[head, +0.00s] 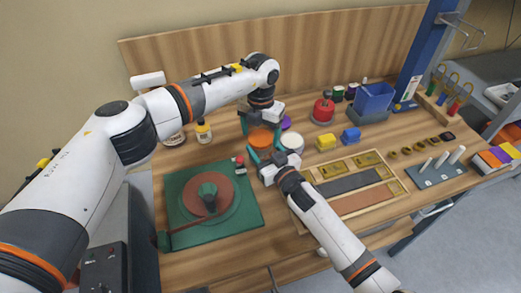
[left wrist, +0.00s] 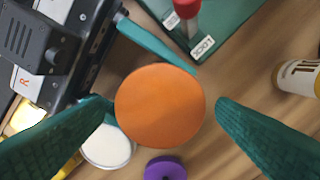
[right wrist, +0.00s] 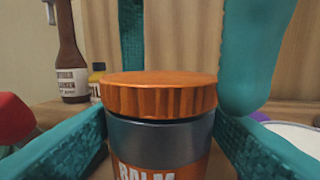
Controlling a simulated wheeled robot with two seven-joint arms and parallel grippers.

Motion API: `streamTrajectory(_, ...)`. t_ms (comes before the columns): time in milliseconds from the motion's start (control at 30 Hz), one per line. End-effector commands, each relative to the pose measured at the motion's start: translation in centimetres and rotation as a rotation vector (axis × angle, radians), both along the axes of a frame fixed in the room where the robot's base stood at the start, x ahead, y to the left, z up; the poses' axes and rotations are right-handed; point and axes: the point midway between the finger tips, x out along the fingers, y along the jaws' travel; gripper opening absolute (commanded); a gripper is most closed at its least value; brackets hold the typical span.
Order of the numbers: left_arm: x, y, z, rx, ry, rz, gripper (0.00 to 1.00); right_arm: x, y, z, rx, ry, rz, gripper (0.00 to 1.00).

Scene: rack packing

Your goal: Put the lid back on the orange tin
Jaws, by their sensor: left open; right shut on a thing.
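The orange tin (right wrist: 165,145), with a grey neck and a label reading BALM, stands upright between the fingers of my right gripper (right wrist: 160,150), which is shut on it. The orange lid (right wrist: 158,95) sits on top of the tin, looking level, with a dark line under its rim; I cannot tell whether it is screwed tight. The lid also shows from above in the left wrist view (left wrist: 160,106) and in the head view (head: 260,138). My left gripper (left wrist: 165,115) is open above the lid, its fingers apart on either side of it.
A white round tin (head: 291,140) and a purple round thing (head: 286,123) stand close by. Bottles (head: 203,132) stand behind. A wooden tray (head: 400,190) lies at the right.

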Motion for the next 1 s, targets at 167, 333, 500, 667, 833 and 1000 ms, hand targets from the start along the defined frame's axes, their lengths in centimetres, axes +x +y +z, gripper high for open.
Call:
streamTrajectory(167,0.03,0.00,-0.57,-0.001,-0.002,0.000,0.80,-0.03,0.02,-0.07,0.000,0.001,0.000,0.00)
streamTrajectory(333,0.03,0.01,-0.58,0.000,-0.001,0.000,0.80,-0.03,0.02,-0.08,0.000,0.001,0.000,0.00)
streamTrajectory(500,0.03,0.01,-0.56,0.000,-0.001,0.000,0.58,-0.03,0.02,-0.07,0.000,0.001,0.000,0.00)
streamTrajectory(667,0.03,0.02,-0.55,0.000,-0.001,0.000,0.34,-0.03,0.02,-0.07,0.000,0.001,0.000,0.00)
streamTrajectory(833,0.03,0.02,-0.55,0.000,-0.001,-0.004,0.34,-0.03,0.02,-0.07,0.000,0.001,0.000,0.00)
streamTrajectory(1000,0.03,0.03,-0.54,0.000,-0.001,-0.004,0.86,-0.03,0.02,-0.07,0.000,0.001,0.000,0.00)
